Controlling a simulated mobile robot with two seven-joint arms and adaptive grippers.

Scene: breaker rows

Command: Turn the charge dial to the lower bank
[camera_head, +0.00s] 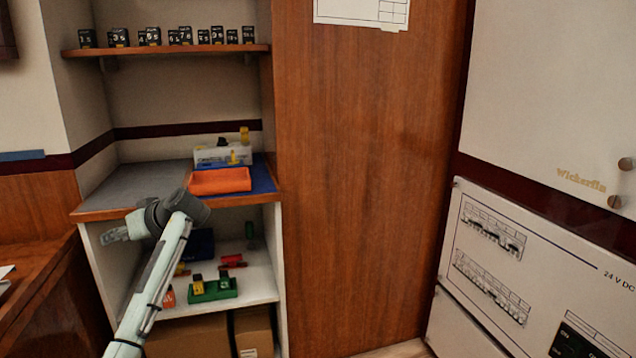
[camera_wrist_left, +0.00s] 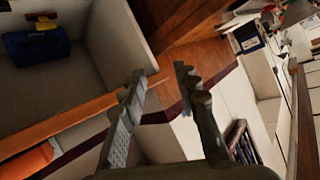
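The white 24 V DC panel (camera_head: 540,268) is at the right of the head view, with an upper row of breakers (camera_head: 492,232) and a lower row (camera_head: 490,287). A black unit (camera_head: 572,346) at the panel's lower part is cut off by the bottom edge. I cannot make out the charge dial. My left gripper (camera_head: 112,236) is at the left of the head view, by the shelf unit and far from the panel. In the left wrist view its two fingers (camera_wrist_left: 160,84) are apart, with nothing between them. My right gripper is not in view.
A shelf unit holds an orange tray (camera_head: 220,181), a green tray (camera_head: 212,291) and cardboard boxes (camera_head: 188,338). Small black numbered blocks (camera_head: 154,37) stand on the top shelf (camera_head: 165,50). A wooden wall (camera_head: 360,190) separates the shelves from the panel.

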